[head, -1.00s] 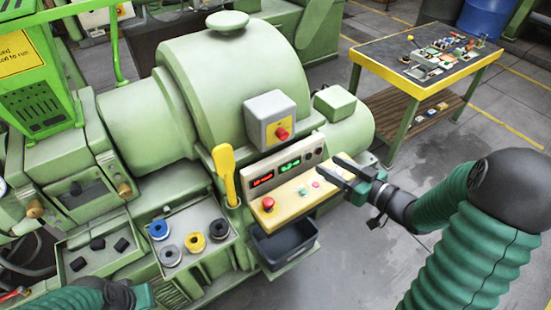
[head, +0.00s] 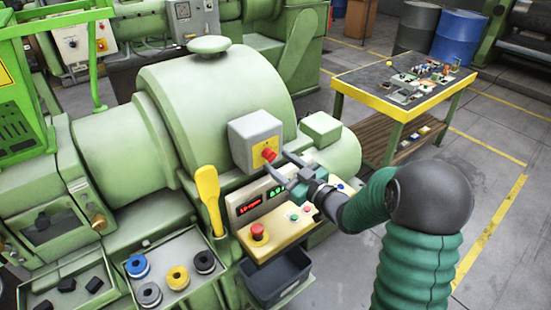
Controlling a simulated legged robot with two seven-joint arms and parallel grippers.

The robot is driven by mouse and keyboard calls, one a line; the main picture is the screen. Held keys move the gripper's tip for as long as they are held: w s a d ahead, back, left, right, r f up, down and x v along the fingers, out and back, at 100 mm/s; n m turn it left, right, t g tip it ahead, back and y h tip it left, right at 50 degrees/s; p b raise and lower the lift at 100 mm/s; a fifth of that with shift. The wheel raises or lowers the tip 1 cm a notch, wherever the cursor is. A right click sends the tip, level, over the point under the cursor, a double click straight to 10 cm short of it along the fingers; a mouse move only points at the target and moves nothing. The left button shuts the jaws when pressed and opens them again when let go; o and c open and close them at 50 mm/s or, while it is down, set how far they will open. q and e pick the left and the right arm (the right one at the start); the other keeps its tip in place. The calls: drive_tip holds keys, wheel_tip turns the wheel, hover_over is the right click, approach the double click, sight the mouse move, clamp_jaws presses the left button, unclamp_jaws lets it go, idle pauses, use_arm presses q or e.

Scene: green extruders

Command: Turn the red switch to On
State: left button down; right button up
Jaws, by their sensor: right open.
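The red switch (head: 269,154) sits on a yellow plate on the front of a grey box (head: 252,137), mounted on the green extruder (head: 200,95). My right gripper (head: 280,165) is open, with its fingers pointing left at the switch. The fingertips are close to the switch, just right of and below it. I cannot tell whether they touch it. The switch's exact turn position is too small to read. My left gripper is out of view.
Below the switch are a panel with red and green displays (head: 262,203) and a beige console with a red button (head: 258,232). A yellow lever (head: 209,198) stands to the left. A dark bin (head: 275,275) hangs below. A yellow-edged table (head: 385,104) stands at the back right.

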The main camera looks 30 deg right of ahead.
sight(270, 156)
drive_tip(key=shift+w+a, duration=0.2)
drive_tip(key=shift+w, duration=0.95)
drive_tip(key=shift+d, duration=0.15)
